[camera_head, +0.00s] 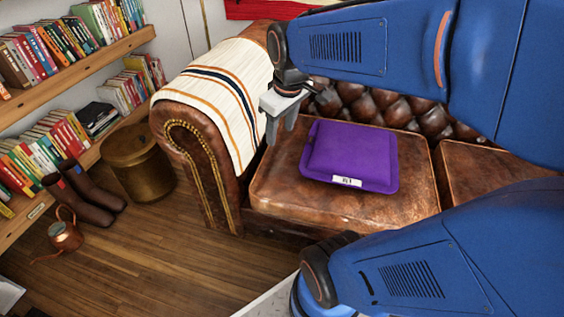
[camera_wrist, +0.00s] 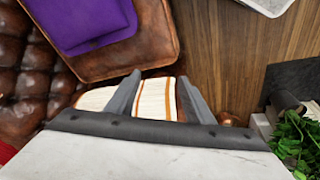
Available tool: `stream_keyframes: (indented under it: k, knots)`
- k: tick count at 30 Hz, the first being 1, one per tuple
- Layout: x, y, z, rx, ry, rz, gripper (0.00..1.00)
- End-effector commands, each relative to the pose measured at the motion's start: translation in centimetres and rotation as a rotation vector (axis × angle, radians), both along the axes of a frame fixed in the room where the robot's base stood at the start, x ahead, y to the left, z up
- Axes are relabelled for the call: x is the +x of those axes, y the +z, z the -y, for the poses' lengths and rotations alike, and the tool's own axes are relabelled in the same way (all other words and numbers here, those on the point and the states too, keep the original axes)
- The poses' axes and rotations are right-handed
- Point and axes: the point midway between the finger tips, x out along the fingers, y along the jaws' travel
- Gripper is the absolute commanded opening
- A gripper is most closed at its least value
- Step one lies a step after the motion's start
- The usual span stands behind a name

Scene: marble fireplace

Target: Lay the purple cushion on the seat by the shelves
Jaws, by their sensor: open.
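The purple cushion (camera_head: 350,155) lies flat on the brown leather seat (camera_head: 290,195) of the sofa, at the end nearest the bookshelves. A small white label shows on its front edge. In the wrist view the cushion (camera_wrist: 85,18) shows at the upper left, partly cut off by the frame. My gripper (camera_head: 273,125) is open and empty, to the left of the cushion and apart from it, near the sofa arm. In the wrist view the fingers (camera_wrist: 158,97) are spread, with the striped throw seen between them.
A striped throw (camera_head: 215,90) covers the rolled sofa arm (camera_head: 190,135). Bookshelves (camera_head: 75,65) stand at the left. A brass bin (camera_head: 140,165), dark boots (camera_head: 90,200) and a copper watering can (camera_head: 65,235) stand on the floor. Wooden floor (camera_head: 150,260) is free in front.

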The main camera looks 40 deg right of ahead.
Motion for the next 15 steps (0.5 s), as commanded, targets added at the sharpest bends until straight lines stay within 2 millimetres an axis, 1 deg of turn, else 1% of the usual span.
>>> stream_keyframes:
  k: [1, 6, 12, 15]
  knots:
    - [-0.9, 0.1, -0.8, 0.006, -0.012, 0.017, 0.48]
    - [-3.6, 0.1, -2.9, 0.037, -0.071, 0.06, 0.48]
    - [-6.8, -0.3, -4.9, 0.081, -0.139, 0.109, 0.48]
    - [-8.1, -0.6, -5.6, 0.101, -0.166, 0.127, 0.48]
